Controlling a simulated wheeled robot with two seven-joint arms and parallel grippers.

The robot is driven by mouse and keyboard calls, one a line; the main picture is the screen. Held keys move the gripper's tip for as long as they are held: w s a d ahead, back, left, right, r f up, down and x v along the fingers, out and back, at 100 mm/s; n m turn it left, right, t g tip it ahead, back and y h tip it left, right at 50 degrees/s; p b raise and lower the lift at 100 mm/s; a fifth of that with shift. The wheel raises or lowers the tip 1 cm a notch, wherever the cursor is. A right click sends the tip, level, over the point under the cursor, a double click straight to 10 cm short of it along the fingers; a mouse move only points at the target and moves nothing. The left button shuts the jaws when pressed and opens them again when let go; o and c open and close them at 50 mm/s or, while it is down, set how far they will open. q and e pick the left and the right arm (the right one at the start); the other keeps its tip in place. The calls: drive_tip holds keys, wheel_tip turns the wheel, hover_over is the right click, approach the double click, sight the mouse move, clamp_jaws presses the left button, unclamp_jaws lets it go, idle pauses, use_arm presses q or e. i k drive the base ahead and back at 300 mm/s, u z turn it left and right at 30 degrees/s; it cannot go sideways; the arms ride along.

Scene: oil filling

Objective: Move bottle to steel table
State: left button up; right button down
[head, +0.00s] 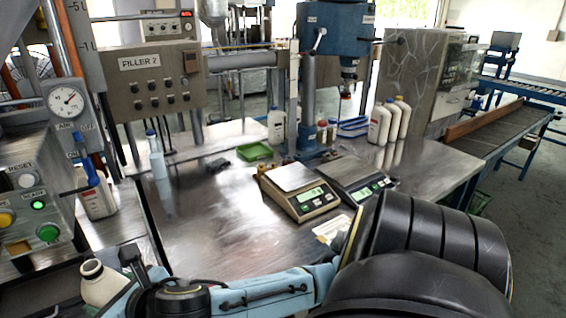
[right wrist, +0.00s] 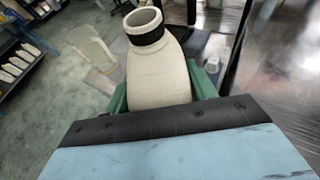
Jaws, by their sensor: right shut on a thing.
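A cream-white bottle (head: 100,284) with an open neck shows at the lower left of the head view. My right gripper (right wrist: 162,92) is shut on it, with green finger pads on both sides of its body in the right wrist view. The bottle (right wrist: 158,75) is upright or slightly tilted, with a dark band below its mouth. Its lower part is hidden by the gripper. The steel table (head: 200,225) fills the middle of the head view, and the bottle is to the left of its near left edge. My left gripper is not in view.
Two scales (head: 300,190) stand mid-table, with a green tray (head: 254,151) behind them. Several white bottles (head: 379,124) stand at the back right. The table's left front is clear.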

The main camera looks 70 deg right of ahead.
sight(246, 256)
drive_tip(key=z, duration=0.35)
drive_tip(key=k, duration=0.85)
drive_tip(key=z, duration=0.6)
drive_tip(key=k, duration=0.45)
drive_tip(key=z, duration=0.8)
drive_tip(key=i, duration=1.65)
drive_tip(key=u, duration=0.65)
